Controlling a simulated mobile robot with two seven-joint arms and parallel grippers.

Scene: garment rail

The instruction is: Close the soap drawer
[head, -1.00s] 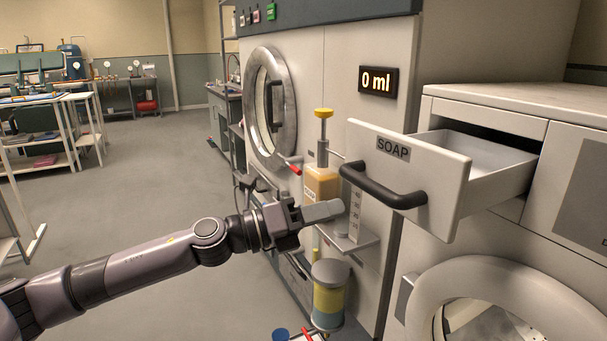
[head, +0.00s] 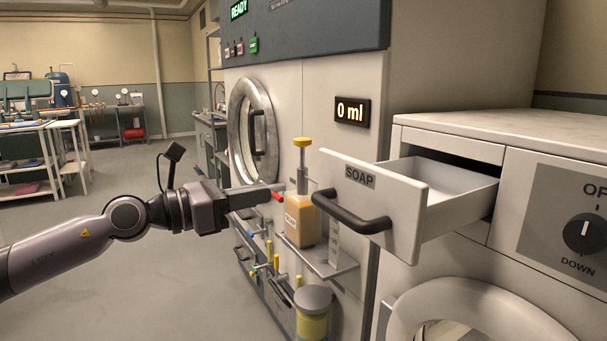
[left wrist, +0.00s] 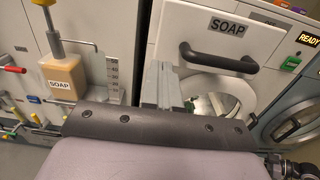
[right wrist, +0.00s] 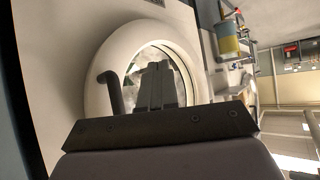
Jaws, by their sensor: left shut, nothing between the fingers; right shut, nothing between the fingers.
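The soap drawer (head: 382,204) is pulled well out of the white washer. Its front carries a SOAP label and a black bar handle (head: 349,214). The inside that shows looks empty. In the left wrist view the drawer front (left wrist: 232,37) and its handle (left wrist: 217,61) lie beyond the fingertips. My left gripper (head: 278,188) is shut and empty, left of the handle and apart from it. Its fingers show in the left wrist view (left wrist: 161,82). My right gripper (right wrist: 158,80) is shut and empty, in front of the round washer door (right wrist: 104,62); the head view does not show it.
A soap pump bottle (head: 300,215) stands on a small shelf (head: 335,268) just left of the drawer, close to my left gripper. A control knob (head: 584,231) is on the washer's right. Colored valves (head: 266,265) sit below the left gripper. Open floor lies at the left.

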